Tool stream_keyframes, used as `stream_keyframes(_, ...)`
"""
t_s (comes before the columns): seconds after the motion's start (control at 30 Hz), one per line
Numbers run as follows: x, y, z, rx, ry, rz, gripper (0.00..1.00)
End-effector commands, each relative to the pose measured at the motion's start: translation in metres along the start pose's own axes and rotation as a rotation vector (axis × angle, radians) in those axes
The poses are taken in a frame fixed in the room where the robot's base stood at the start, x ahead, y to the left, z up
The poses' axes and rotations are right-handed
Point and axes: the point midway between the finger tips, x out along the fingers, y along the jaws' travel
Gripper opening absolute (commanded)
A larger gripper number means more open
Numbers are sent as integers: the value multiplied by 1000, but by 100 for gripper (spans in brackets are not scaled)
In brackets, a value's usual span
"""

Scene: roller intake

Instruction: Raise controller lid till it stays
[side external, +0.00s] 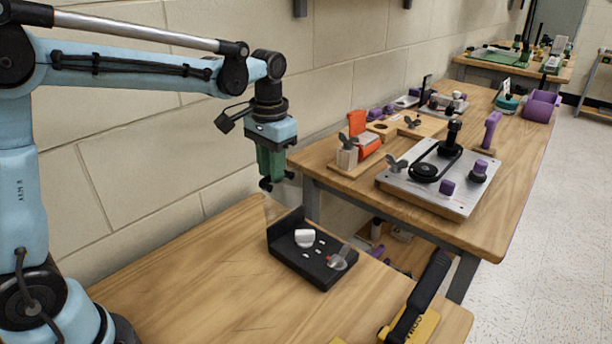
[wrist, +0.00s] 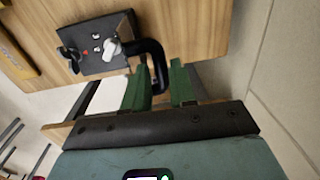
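The controller is a black box (side external: 312,270) with a raised back wall, on the near wooden table. It also shows in the wrist view (wrist: 100,65). In the wrist view a dark shape (wrist: 68,57) sits beside the red spot. My gripper (side external: 277,180) is above and behind the controller, apart from it.
A black-handled tool with a yellow base (side external: 410,325) lies at the table's front right. The table (side external: 180,290) left of the controller is clear. A second table (side external: 510,210) behind carries a pulley plate (side external: 435,180) and an orange clamp piece (side external: 362,135). A wall stands behind.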

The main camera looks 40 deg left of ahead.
Motion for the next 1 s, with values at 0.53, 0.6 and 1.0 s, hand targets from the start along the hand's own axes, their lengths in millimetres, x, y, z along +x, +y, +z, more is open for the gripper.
stream_keyframes(0.53,-60,0,0,0,0,0,26)
stream_keyframes(0.6,-68,0,0,0,0,0,26)
stream_keyframes(1.0,-111,0,0,0,0,0,26)
